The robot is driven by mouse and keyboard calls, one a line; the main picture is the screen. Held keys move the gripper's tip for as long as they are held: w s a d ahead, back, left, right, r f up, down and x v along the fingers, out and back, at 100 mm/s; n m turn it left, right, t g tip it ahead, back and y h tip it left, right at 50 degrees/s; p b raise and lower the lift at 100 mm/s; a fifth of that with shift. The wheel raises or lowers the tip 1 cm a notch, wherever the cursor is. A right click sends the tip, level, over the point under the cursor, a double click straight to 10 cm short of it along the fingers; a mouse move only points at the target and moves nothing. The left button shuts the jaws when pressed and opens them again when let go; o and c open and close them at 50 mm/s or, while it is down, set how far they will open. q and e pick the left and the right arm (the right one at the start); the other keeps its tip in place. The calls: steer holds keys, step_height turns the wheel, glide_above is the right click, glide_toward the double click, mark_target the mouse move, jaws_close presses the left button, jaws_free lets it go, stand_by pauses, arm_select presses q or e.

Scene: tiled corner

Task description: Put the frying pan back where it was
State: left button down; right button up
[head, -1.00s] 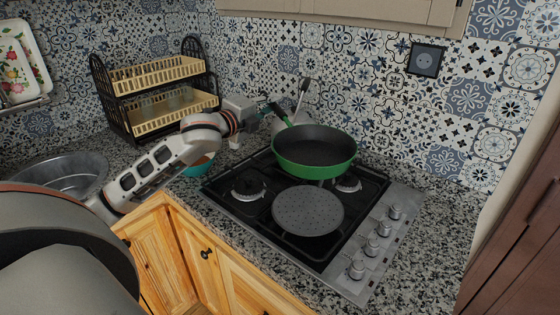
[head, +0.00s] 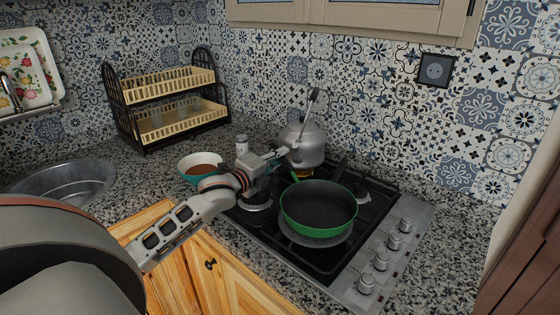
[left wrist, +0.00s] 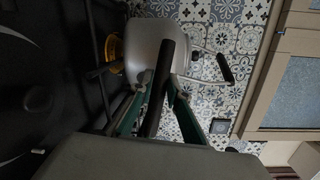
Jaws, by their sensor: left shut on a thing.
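The green frying pan (head: 318,207) with a dark inside is level over the round grey disc (head: 317,241) on the stove's front part. The disc's rim shows below the pan; I cannot tell whether they touch. My left gripper (head: 283,154) is behind and left of the pan, shut on its handle. In the left wrist view, the dark handle (left wrist: 160,85) runs between the green fingers. My right gripper is not in view.
A grey kettle (head: 303,143) stands close behind my left gripper and fills the middle of the left wrist view (left wrist: 145,48). A bowl (head: 199,170) and a small shaker (head: 241,145) are at left. Stove knobs (head: 381,262) line the right side.

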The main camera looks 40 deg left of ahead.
arm_select(q)
steer(key=shift+f, duration=0.25)
steer(key=c, duration=1.9)
jaws_free()
steer(key=shift+f, duration=0.15)
steer(key=s, duration=0.8)
steer(key=s+r, duration=0.1)
steer(key=s, duration=0.3)
steer(key=shift+d, duration=0.15)
